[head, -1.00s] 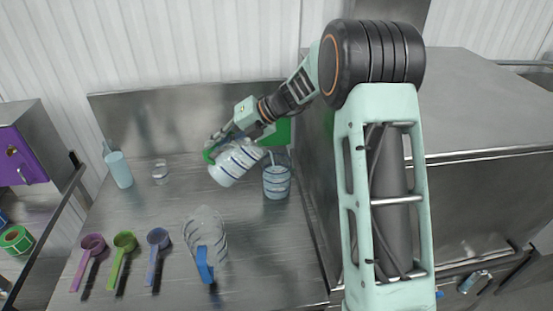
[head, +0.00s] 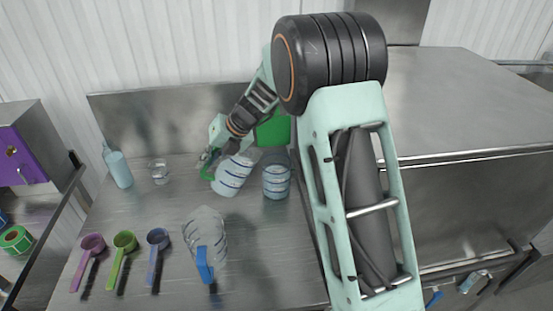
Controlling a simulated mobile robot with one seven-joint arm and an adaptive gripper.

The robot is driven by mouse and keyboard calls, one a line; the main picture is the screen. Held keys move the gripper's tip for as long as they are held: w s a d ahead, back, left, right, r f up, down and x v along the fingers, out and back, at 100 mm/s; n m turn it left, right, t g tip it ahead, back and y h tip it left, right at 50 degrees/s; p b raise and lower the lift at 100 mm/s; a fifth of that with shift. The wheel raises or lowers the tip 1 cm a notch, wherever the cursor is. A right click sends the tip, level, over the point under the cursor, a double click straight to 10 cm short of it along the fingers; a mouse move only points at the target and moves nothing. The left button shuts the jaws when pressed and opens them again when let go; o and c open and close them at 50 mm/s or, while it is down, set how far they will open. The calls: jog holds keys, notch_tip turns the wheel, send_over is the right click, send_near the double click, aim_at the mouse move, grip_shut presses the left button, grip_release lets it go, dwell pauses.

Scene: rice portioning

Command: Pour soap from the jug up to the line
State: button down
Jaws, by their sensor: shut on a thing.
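My gripper (head: 209,165) is shut on the green handle of a clear jug (head: 231,178) marked with blue lines. The jug is tilted slightly to the right, and its base is close to the table; I cannot tell whether it touches. A clear container (head: 277,180) with blue bands stands upright just right of the jug. Its exact fill level against the line is too small to tell. No stream shows between the two.
Purple (head: 92,243), green (head: 124,241) and blue (head: 157,238) scoops lie front left. A bottle (head: 119,168) and a small glass (head: 160,172) stand at the back left. A green object (head: 273,131) is behind.

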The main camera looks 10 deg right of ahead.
aim_at(201, 174)
jog(key=shift+a+f, duration=0.25)
jog(key=shift+a, duration=0.2)
jog(key=shift+s+a+f+n+t+h, duration=0.1)
jog(key=shift+a+f+h, duration=0.2)
jog(key=shift+f+h, duration=0.25)
jog(key=shift+s+a+f+n+t+h, duration=0.1)
jog(key=shift+a+f+h, duration=0.2)
jog(key=shift+f, duration=0.35)
jog(key=shift+s+a+f+n+t+h, duration=0.1)
jog(key=shift+a+f+h, duration=0.2)
jog(key=shift+f+h, duration=0.25)
jog(key=f+h, duration=0.1)
jog(key=f, duration=0.1)
jog(key=a+f+h, duration=0.1)
jog(key=f+h, duration=0.1)
jog(key=f, duration=0.1)
jog(key=shift+s+a+n+t, duration=0.1)
jog(key=shift+a+n+t, duration=0.1)
jog(key=shift+n+t, duration=0.2)
